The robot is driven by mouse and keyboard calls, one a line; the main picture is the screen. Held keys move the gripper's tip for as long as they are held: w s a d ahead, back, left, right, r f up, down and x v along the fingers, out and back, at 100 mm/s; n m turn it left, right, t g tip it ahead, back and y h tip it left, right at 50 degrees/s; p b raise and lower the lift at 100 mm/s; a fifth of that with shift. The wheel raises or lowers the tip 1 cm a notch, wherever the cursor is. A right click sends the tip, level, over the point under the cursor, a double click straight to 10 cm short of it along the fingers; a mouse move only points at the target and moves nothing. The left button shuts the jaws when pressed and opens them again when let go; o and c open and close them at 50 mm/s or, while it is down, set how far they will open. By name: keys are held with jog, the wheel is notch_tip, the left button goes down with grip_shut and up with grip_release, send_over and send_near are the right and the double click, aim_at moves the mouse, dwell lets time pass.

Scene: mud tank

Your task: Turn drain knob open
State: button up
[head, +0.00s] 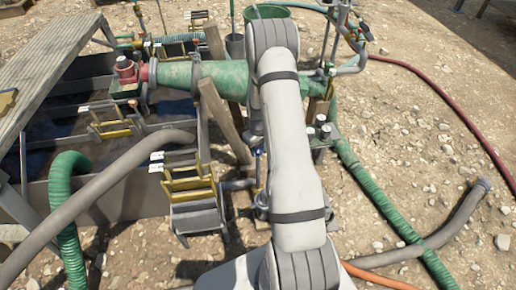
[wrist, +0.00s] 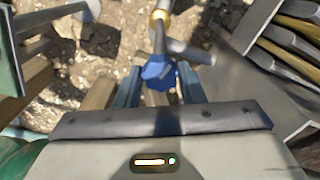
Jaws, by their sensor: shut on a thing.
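The drain knob (wrist: 158,75) is a small blue knob on a metal stem, in the upper middle of the wrist view. My gripper (wrist: 160,70) reaches it from below in that view, with one finger on each side. The jaws are shut on the blue knob. The exact contact between fingers and knob is hard to make out. A brass-coloured collar (wrist: 159,16) shows on the pipework beyond the knob. In the head view, my arm covers most of the area around my gripper.
The mud tank, with dark compartments and yellow-edged steps (head: 190,188), stands at the left. A green pipe (head: 205,76) crosses behind my arm. A grey hose (head: 105,180) and a green hose (head: 380,198) lie around. Stony ground at the right is partly free.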

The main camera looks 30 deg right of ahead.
aim_at(258, 150)
jog(key=shift+n, duration=1.2)
jog(key=o, duration=1)
notch_tip(258, 150, up, 8)
jog(key=shift+f+p, duration=0.1)
jog(key=shift+p, duration=0.95)
jog(key=shift+s, duration=0.15)
